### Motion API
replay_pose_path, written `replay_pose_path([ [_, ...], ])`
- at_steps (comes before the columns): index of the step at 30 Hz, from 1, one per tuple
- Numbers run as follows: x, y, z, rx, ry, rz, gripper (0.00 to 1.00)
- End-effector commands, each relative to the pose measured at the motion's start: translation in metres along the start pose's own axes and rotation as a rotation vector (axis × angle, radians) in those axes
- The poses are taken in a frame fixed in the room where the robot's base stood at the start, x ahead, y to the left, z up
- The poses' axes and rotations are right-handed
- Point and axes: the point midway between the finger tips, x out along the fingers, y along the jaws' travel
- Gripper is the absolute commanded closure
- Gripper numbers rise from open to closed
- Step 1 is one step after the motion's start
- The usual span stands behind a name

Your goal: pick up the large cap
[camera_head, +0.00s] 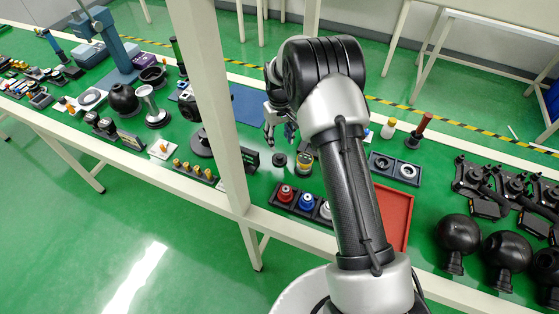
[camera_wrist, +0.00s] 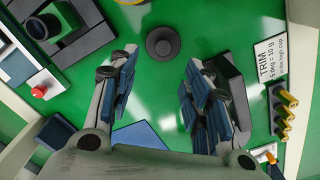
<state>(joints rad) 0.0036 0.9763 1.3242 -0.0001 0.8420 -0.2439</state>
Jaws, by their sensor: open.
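A dark round cap (camera_head: 279,160) with a small raised knob lies flat on the green table top. I take it for the large cap, though its size is hard to compare. In the wrist view the cap (camera_wrist: 162,44) is at the top centre, ahead of the fingertips and between their lines. My gripper (camera_head: 279,137) is open and empty above the table, just behind the cap in the head view. In the wrist view my gripper (camera_wrist: 162,68) shows two blue-padded fingers spread wide, with no contact with the cap.
A yellow-banded jar (camera_head: 304,164) stands close right of the cap. A rack with red and blue knobs (camera_head: 299,200) lies in front. A TRIM sign (camera_wrist: 269,62) and yellow pegs (camera_wrist: 286,112) are at the right in the wrist view. A post (camera_head: 212,100) rises left of my arm.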

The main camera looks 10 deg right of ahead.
Motion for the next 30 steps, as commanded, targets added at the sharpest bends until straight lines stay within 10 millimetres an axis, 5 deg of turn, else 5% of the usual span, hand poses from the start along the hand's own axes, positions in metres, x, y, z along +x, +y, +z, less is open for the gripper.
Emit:
replay_pose_path([
  [20,0.075,-0.004,0.005,0.000,-0.001,0.000,0.55],
  [30,0.077,-0.004,0.004,0.000,0.002,0.000,0.60],
])
